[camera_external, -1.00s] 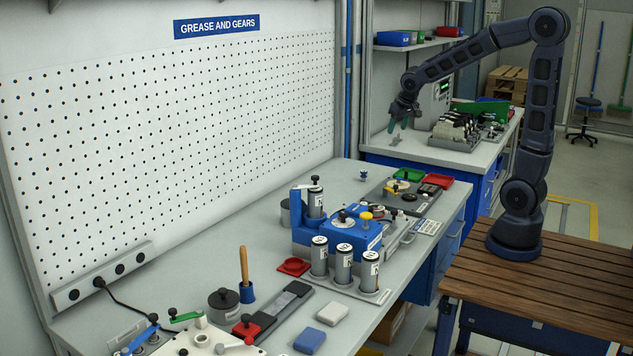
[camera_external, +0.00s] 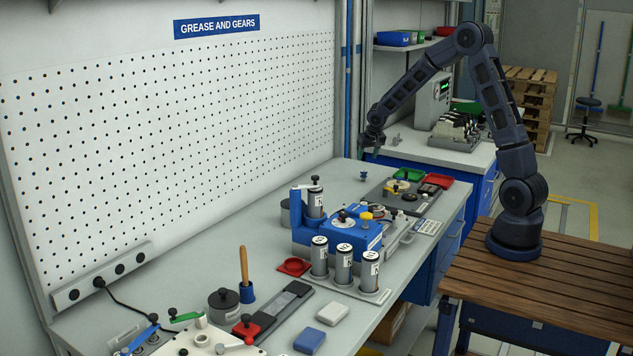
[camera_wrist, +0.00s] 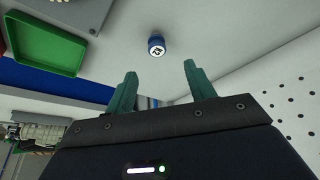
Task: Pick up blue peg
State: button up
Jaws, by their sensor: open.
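The blue peg (camera_external: 363,175) is a small, short piece on the far end of the grey bench, near the wall. In the wrist view the blue peg (camera_wrist: 156,46) stands with a round white top bearing a black mark. My gripper (camera_external: 370,149) is above the peg and apart from it. In the wrist view my gripper (camera_wrist: 160,67) has its two teal fingers spread, with nothing between them. The peg appears beyond the fingertips, in line with the gap. Nothing hides it in the wrist view.
A dark tray of parts with a green tray (camera_external: 408,174) and a red tray (camera_external: 438,180) lies right of the peg. A blue fixture (camera_external: 345,232) with grey canisters stands nearer. The pegboard wall (camera_external: 180,130) bounds the left. Bench around the peg is clear.

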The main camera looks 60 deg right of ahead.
aim_at(364, 171)
jog(key=x, duration=0.5)
jog(key=shift+w+f, duration=0.1)
jog(key=shift+f, duration=0.1)
jog(key=x, duration=0.3)
jog(key=shift+d+f, duration=0.3)
jog(key=shift+f, duration=0.1)
jog(key=shift+w+d+f, duration=0.15)
jog(key=shift+f, duration=0.45)
jog(key=c, duration=1)
